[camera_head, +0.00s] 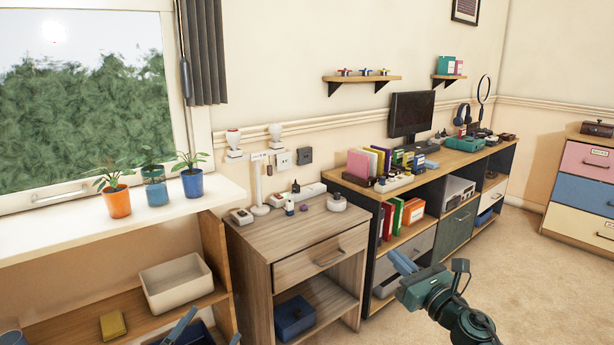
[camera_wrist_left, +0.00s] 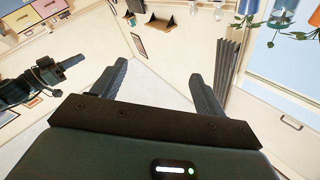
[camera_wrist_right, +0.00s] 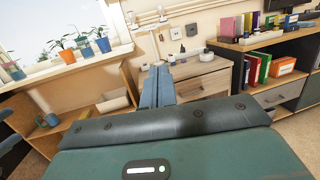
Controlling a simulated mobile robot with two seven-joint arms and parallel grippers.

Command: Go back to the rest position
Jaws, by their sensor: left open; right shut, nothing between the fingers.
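My left gripper (camera_head: 207,334) shows only by its fingertips at the bottom edge of the head view, in front of the low shelf. In the left wrist view its two fingers (camera_wrist_left: 158,75) stand wide apart with nothing between them. My right gripper (camera_head: 402,262) is in the lower middle of the head view, in front of the long shelf unit. In the right wrist view its fingers (camera_wrist_right: 158,78) are together and empty, pointing toward the wooden side table. Neither gripper visibly touches furniture or objects.
A wooden side table (camera_head: 330,218) with small items stands mid-scene. A long shelf unit (camera_head: 470,160) carries a monitor (camera_head: 411,113), books and headphones. Potted plants (camera_head: 117,202) line the windowsill. A white bin (camera_head: 177,282) sits on the low shelf. Carpet (camera_head: 525,270) at right is clear.

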